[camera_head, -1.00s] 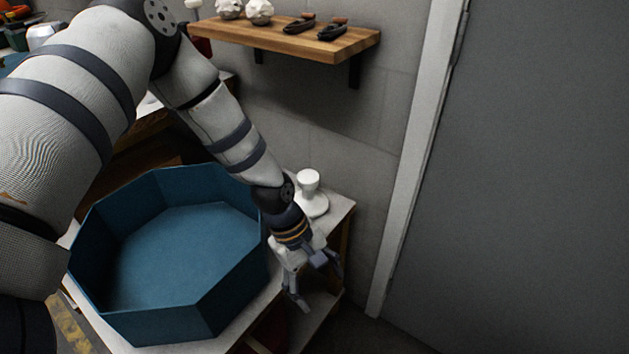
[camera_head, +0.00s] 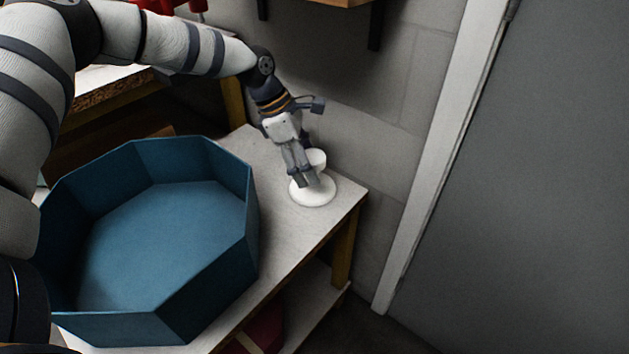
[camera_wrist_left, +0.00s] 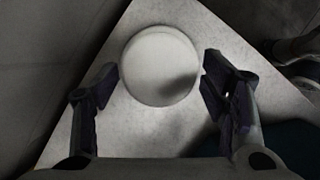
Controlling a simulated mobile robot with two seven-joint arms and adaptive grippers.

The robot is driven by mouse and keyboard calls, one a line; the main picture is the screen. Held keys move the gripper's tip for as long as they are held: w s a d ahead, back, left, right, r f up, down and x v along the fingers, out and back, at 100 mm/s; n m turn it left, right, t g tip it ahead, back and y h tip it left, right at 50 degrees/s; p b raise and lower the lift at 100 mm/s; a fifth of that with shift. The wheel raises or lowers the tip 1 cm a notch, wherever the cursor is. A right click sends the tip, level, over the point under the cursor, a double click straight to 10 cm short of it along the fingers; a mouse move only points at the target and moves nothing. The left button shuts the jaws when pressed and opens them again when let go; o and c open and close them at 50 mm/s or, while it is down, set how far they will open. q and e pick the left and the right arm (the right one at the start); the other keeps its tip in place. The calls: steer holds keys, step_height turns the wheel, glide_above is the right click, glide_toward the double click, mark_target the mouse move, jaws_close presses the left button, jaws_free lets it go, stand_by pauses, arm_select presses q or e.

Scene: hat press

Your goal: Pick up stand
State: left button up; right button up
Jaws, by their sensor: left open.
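The white stand (camera_head: 313,193) is upright on the white tabletop near its back right corner, with a round base and a narrower top. My left gripper (camera_head: 308,184) is at the stand in the head view, partly covering its stem and top. In the left wrist view the stand (camera_wrist_left: 160,66) shows as a pale disc between the fingers of the open left gripper (camera_wrist_left: 162,95). A gap shows on the left finger's side, and the right finger is very close to the disc's edge. I cannot tell whether it touches. My right gripper is not in view.
A large blue octagonal open bin (camera_head: 215,285) takes up the table's left and front. Bare white tabletop (camera_head: 275,225) lies between bin and stand. A grey wall (camera_head: 385,110) is close behind, and a grey door (camera_head: 540,200) fills the right. A wooden shelf hangs above.

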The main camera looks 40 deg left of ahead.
arm_select(q)
steer(key=shift+w+d+f, duration=0.1)
steer(key=shift+f, duration=0.2)
steer(key=shift+r, duration=0.1)
steer(key=c, duration=1.2)
